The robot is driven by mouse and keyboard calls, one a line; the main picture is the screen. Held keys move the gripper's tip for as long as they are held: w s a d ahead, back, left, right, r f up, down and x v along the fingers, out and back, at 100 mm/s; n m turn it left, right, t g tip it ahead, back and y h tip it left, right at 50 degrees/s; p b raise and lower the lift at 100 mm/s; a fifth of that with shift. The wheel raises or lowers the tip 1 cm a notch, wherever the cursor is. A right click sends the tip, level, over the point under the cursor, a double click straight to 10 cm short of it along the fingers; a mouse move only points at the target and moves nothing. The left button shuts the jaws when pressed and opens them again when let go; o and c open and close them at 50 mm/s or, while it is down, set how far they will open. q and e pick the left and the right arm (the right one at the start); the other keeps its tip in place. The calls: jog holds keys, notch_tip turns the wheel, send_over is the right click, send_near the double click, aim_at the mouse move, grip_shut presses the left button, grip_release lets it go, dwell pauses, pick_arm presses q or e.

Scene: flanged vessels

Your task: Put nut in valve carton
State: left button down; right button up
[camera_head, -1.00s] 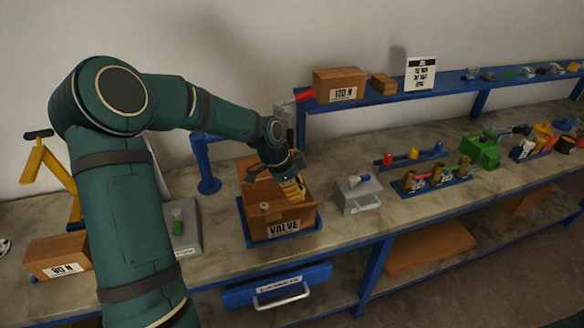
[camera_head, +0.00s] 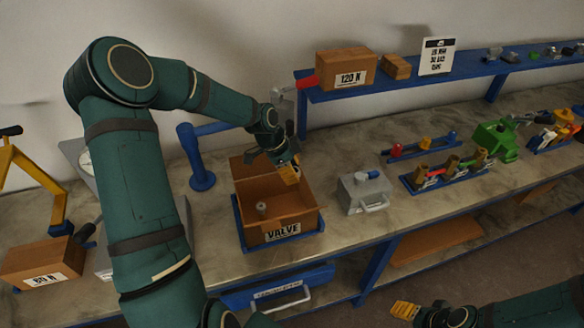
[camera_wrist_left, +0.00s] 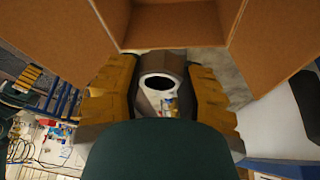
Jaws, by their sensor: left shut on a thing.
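The open brown carton labelled VALVE (camera_head: 282,232) stands in a blue tray on the bench; its flaps are up. My left gripper (camera_head: 290,172) is above its back right part. In the left wrist view my left gripper (camera_wrist_left: 165,100) is shut on a grey metal nut (camera_wrist_left: 160,70) with a round hole, held between the yellow fingers. The carton's flaps and opening (camera_wrist_left: 175,25) show beyond it. A small grey piece (camera_head: 262,208) is inside the carton. My right gripper (camera_head: 405,310) shows only partly at the bottom; its opening is unclear.
A blue post (camera_head: 199,165) stands left of the carton. A grey box with a handle (camera_head: 364,192) stands close to its right. A blue shelf (camera_head: 400,86) behind carries the 120 N carton (camera_head: 345,68). The bench front strip right of the grey box is clear.

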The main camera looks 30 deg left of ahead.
pick_arm(q)
jog(key=shift+w+a, duration=0.1)
jog(key=shift+a, duration=0.05)
jog(key=shift+f, duration=0.2)
notch_tip(320, 180, down, 2)
jog(key=shift+f+b, duration=0.1)
jog(key=shift+b, duration=0.85)
jog(key=b, duration=0.8)
send_over(291, 212)
notch_tip(291, 212, down, 11)
jog(key=shift+f, duration=0.1)
jog(key=shift+f+b, duration=1)
jog(key=shift+f, duration=0.5)
jog(key=shift+f, duration=0.4)
